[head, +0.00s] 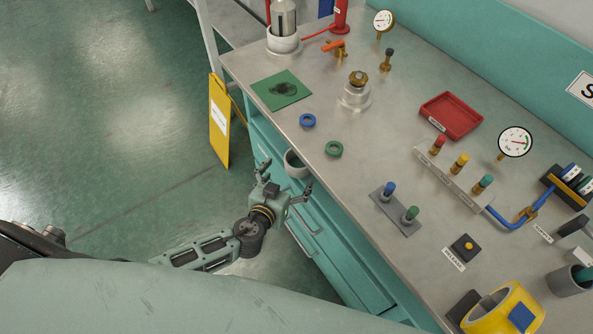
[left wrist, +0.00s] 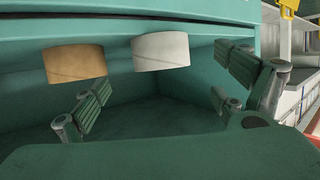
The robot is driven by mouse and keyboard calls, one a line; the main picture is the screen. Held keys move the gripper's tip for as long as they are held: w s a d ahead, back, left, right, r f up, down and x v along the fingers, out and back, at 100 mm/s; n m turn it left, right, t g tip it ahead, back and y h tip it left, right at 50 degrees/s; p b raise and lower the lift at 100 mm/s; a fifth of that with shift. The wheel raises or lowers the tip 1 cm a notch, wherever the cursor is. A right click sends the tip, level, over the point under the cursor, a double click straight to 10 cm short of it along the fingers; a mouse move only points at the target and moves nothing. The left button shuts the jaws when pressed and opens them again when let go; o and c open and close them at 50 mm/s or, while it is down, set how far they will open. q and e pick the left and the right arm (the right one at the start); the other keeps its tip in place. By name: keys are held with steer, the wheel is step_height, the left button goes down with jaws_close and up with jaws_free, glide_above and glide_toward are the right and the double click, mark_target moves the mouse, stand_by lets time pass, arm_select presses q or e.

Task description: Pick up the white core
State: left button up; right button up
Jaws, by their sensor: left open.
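The white core (left wrist: 161,52) is a short, wide cylinder in the upper middle of the left wrist view, beside a tan core (left wrist: 75,63) inside a green compartment. In the head view a white ring-shaped piece (head: 292,164), which looks like the white core, shows just below the bench edge, partly hidden. My left gripper (head: 286,177) is open and empty, right beside it. In the left wrist view its fingers (left wrist: 165,88) are spread wide, with the white core beyond the gap and apart from them. My right gripper is in neither view.
The bench top (head: 330,190) stands just right of my left gripper. On it are a blue ring (head: 307,120), a green ring (head: 334,149) and a block with two pegs (head: 397,214). Drawers (head: 325,260) run below its edge. A yellow sign (head: 219,125) stands on the floor.

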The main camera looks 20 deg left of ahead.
mark_target(293, 169)
arm_select(q)
steer(key=x, duration=0.2)
steer(key=shift+w+f, duration=0.1)
steer(key=shift+w, duration=0.2)
steer(key=shift+w+a+f, duration=0.1)
steer(key=shift+w, duration=0.2)
steer(key=shift+x, duration=2.3)
steer(key=shift+s, duration=0.1)
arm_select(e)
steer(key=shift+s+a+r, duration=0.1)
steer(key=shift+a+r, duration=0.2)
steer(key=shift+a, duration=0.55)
arm_select(q)
steer(key=c, duration=1.2)
steer(key=shift+c, duration=0.2)
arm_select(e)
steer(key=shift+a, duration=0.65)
arm_select(q)
steer(key=shift+p, duration=0.35)
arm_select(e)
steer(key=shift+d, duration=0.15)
